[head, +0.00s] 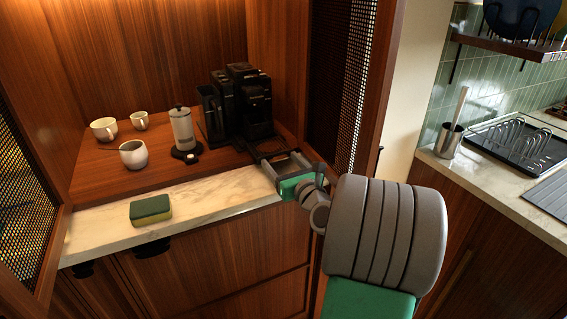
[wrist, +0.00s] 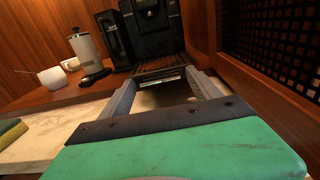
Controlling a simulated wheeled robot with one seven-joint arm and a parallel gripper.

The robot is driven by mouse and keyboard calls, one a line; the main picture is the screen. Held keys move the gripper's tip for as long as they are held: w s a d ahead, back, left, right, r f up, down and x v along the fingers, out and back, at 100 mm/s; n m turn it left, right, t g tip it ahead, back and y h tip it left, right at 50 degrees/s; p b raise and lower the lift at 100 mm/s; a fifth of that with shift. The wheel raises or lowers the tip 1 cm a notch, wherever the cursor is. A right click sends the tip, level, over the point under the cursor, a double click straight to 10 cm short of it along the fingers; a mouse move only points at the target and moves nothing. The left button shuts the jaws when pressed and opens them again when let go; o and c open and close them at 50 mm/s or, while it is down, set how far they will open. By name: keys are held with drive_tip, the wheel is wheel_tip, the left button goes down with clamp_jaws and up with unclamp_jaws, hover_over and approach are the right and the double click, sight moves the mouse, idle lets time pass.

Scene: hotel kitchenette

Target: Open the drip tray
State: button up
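The black coffee machine (head: 244,103) stands at the back right of the wooden cabinet shelf, and its lower front shows in the wrist view (wrist: 150,28). Its dark slatted drip tray (wrist: 160,67) is at the foot of the machine. My gripper (head: 279,158) is at the shelf's front edge, in front of the machine. In the wrist view my gripper (wrist: 162,80) has its two grey fingers wide apart, with the tray's front just beyond and between the tips. I cannot tell whether either finger touches the tray. My gripper partly hides the tray's front in the head view.
A French press (head: 182,130), a white pot (head: 133,154) and two cups (head: 104,129) stand left on the shelf. A sponge (head: 150,209) lies on the marble ledge (head: 200,197). The open mesh door (head: 345,85) is close on my gripper's right.

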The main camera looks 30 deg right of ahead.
drive_tip(key=shift+o, duration=0.6)
drive_tip(key=s+a, duration=0.1)
drive_tip(key=s, duration=0.6)
drive_tip(key=shift+s, duration=0.35)
